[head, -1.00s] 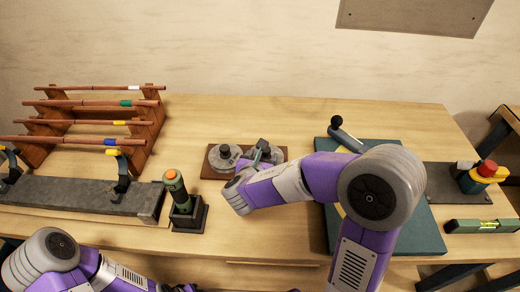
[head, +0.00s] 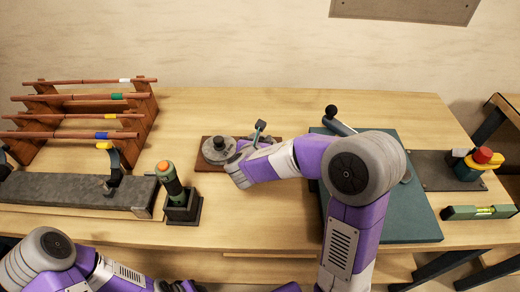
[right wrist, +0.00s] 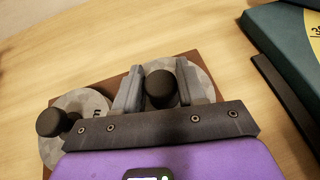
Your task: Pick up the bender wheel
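Two grey bender wheels with black knobs lie on a brown board (head: 213,168) in the middle of the table. The left wheel (head: 218,151) shows in the head view; the right one is mostly hidden there by my right gripper (head: 261,133). In the right wrist view, my right gripper (right wrist: 160,85) has one finger on each side of the black knob of the right wheel (right wrist: 203,75). The fingers are apart, with very narrow gaps at the knob. The left wheel (right wrist: 92,102) lies beside the gripper. My left arm shows at bottom left in the head view; its fingers do not.
A green-and-orange tool (head: 171,180) stands in a dark holder left of the board. A rack with copper tubes (head: 90,115) is at left, behind a long grey block (head: 70,192). A teal board (head: 405,220) lies at right, near a level (head: 480,212).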

